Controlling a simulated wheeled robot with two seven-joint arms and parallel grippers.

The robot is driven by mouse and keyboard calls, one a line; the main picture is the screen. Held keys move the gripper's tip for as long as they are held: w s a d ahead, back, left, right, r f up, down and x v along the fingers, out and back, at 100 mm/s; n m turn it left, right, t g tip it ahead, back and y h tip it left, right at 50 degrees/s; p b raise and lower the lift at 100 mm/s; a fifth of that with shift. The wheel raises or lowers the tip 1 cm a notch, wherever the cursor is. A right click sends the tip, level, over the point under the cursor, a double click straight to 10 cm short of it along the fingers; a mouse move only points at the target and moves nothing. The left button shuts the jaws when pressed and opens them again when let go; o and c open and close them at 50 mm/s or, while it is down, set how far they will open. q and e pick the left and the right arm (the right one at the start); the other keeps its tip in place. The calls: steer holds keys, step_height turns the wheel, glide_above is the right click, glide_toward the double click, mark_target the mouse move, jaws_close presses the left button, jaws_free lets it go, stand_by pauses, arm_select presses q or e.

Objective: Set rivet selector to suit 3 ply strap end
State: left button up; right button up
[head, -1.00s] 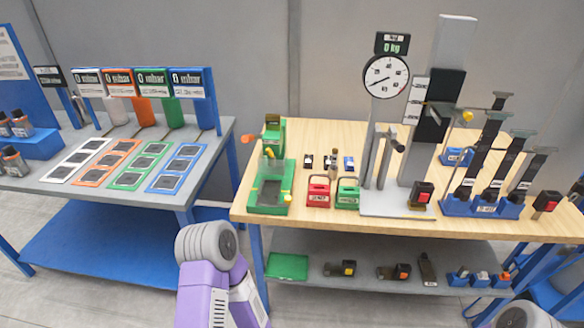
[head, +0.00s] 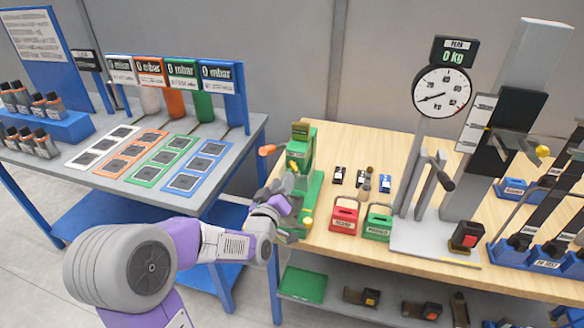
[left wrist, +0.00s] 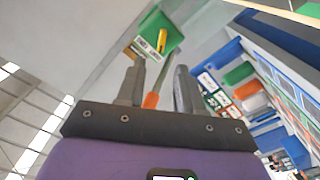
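A green press (head: 302,152) stands at the left end of the wooden table, with an orange-knobbed lever (head: 266,150) on its left. It has a yellow part on its upper body and a yellow knob (head: 307,222) low on its front. I cannot tell for certain which part is the rivet selector. My left gripper (head: 287,185) is in front of the press and hides part of it. In the left wrist view its two fingers (left wrist: 158,72) are apart, with an orange piece (left wrist: 151,100) showing between them; contact is unclear. My right gripper is out of view.
Red (head: 344,214) and green (head: 378,222) carriers and a few small dark and blue pieces (head: 385,183) lie right of the press. A dial scale (head: 440,92) stands beyond them. A grey table (head: 130,192) with coloured panels stands left, across a gap.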

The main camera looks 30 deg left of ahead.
mark_target(291, 166)
arm_select(q)
steer(key=shift+x, duration=3.2)
steer(key=shift+d+f, duration=0.1)
jaws_close()
